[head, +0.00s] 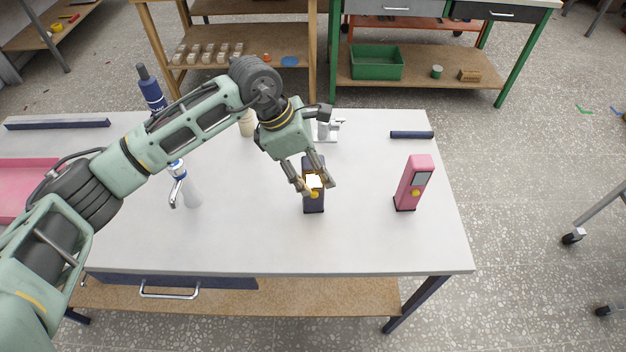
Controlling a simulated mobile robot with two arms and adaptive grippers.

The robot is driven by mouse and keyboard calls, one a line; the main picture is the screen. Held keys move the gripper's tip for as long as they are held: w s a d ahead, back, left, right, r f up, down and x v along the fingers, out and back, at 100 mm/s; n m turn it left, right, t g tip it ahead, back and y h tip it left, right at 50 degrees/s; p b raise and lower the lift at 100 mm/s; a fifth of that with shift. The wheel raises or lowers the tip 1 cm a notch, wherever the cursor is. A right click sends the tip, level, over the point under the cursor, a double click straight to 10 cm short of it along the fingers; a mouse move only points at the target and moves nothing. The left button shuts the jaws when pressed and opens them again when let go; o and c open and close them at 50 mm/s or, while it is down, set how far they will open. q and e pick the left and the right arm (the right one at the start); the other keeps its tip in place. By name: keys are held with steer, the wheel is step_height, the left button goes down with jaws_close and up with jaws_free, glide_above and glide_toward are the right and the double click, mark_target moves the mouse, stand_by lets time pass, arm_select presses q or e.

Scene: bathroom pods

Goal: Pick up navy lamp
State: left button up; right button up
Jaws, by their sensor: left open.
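The navy lamp (314,204) stands upright on the white table, a dark block with a bright lit panel and a yellow spot on its front. My left gripper (317,188) is open and points down at the lamp, with one finger at each side of its upper part in the picture. The fingers hide part of the lamp. I cannot tell whether they touch it. My right gripper is not in view.
A similar pink device (414,182) stands to the right on the white table (361,240). A dark bar (412,135) lies behind it. A spray bottle (188,188), a navy bottle (151,90) and a pink tray (30,185) are at left. The table's front middle is clear.

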arm_select(q)
steer(key=shift+d+f, duration=0.1)
steer(key=shift+c, duration=0.3)
jaws_close()
